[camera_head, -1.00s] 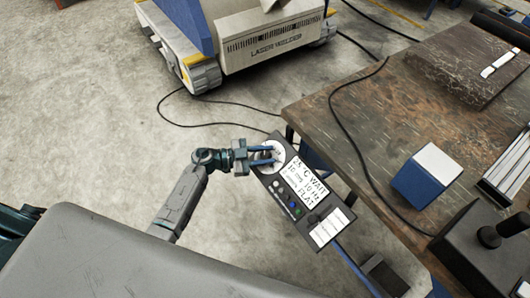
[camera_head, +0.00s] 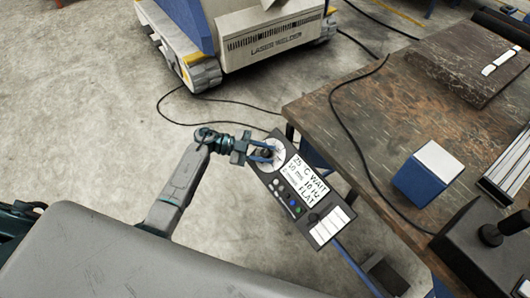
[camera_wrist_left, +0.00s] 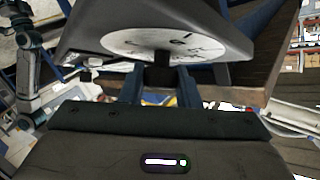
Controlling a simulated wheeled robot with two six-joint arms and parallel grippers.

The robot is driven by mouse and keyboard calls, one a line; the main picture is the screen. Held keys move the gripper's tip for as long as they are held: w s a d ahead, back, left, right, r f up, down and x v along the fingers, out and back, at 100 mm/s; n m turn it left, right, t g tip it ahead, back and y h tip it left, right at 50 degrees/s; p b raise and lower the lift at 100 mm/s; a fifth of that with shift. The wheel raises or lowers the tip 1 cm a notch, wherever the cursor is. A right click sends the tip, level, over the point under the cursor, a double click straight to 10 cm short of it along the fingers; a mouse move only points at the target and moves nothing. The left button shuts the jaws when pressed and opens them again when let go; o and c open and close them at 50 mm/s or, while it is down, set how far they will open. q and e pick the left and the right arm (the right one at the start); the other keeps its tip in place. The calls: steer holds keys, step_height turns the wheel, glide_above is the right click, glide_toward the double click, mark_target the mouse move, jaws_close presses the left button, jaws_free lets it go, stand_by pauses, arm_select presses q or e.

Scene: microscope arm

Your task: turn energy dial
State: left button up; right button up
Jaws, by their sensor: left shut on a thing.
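The control panel (camera_head: 299,206) is a dark tilted plate with a white display (camera_head: 305,176), several small buttons and a white label block. The energy dial is a dark knob (camera_wrist_left: 161,68) on a round white marked disc (camera_wrist_left: 205,47) at the panel's upper left end. My left gripper (camera_head: 268,153) reaches in from the left, with its blue fingers over the disc. In the left wrist view, my left gripper (camera_wrist_left: 160,82) is shut on the knob, one finger on each side. The fingers partly hide the knob in the head view. My right gripper is not in view.
A worn brown table (camera_head: 375,130) stands right of the panel, with a blue and white box (camera_head: 428,174) on it. A laser welder unit (camera_head: 265,40) stands behind on the concrete floor.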

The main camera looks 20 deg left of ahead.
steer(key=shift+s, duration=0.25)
arm_select(q)
steer(key=o, duration=1)
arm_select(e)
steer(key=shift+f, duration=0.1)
arm_select(q)
steer(key=shift+a, duration=0.1)
steer(key=shift+a, duration=0.3)
steer(key=b+v, duration=0.1)
steer(key=v, duration=0.9)
steer(key=shift+s+r+b, duration=0.1)
steer(key=shift+b, duration=0.3)
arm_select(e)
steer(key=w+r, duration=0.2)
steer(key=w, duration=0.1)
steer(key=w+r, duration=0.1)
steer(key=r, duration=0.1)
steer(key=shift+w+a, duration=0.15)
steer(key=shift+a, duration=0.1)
